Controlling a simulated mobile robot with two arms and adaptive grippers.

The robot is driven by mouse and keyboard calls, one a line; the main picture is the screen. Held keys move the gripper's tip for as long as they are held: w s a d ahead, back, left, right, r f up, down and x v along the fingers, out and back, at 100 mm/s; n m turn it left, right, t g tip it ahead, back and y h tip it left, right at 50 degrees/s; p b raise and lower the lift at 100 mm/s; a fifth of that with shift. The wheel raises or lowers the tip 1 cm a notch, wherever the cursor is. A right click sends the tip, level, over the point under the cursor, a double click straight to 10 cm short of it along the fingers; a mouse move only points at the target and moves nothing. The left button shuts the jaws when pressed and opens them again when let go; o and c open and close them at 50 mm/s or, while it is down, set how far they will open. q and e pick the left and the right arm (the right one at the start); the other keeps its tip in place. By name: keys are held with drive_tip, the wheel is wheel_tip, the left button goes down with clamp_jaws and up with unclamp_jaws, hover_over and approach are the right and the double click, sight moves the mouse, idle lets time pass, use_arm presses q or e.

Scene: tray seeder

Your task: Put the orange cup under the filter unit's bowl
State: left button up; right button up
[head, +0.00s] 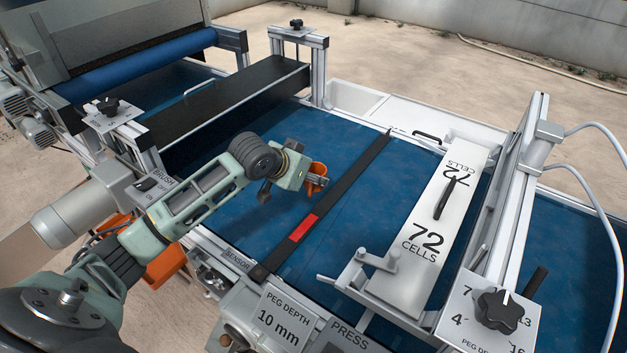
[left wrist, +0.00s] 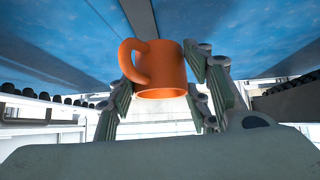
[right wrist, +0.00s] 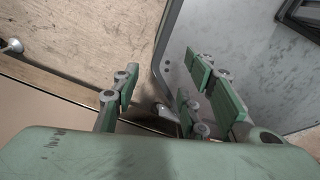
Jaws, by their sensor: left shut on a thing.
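The orange cup (head: 318,168) is held above the blue belt, and its open top shows in the head view. My left gripper (head: 314,181) is shut on it. In the left wrist view the cup (left wrist: 165,68) sits between the two fingers, with its handle to the left. My right gripper (right wrist: 155,88) is open and empty beside a grey panel (right wrist: 245,50); I cannot make it out in the head view. I cannot pick out the filter unit or its bowl in any view.
The blue belt (head: 222,222) lies below the cup, crossed by a dark bar (head: 346,182) with a red mark. A white 72 CELLS plate (head: 462,178) is to the right. A black bridge (head: 225,100) stands behind. An orange bin (head: 165,266) is low at left.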

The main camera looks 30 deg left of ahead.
sight(313, 172)
use_arm(q)
drive_tip(key=w+f, duration=0.1)
drive_tip(key=w+a+f, duration=0.1)
drive_tip(key=w, duration=0.1)
drive_tip(key=shift+w+a+f, duration=0.15)
drive_tip(key=shift+w+f, duration=0.05)
drive_tip(key=shift+w, duration=0.1)
wheel_tip(313, 172, down, 3)
drive_tip(key=shift+f+p, duration=0.15)
drive_tip(key=shift+p, duration=0.2)
drive_tip(key=shift+f, duration=0.4)
use_arm(e)
drive_tip(key=shift+w+r, duration=0.2)
drive_tip(key=shift+w, duration=0.3)
drive_tip(key=shift+w+r, duration=0.2)
drive_tip(key=shift+w, duration=0.3)
use_arm(q)
drive_tip(key=o, duration=0.8)
drive_tip(key=shift+c, duration=0.2)
drive_tip(key=o, duration=0.4)
drive_tip(key=shift+c, duration=0.2)
use_arm(e)
drive_tip(key=shift+w, duration=0.3)
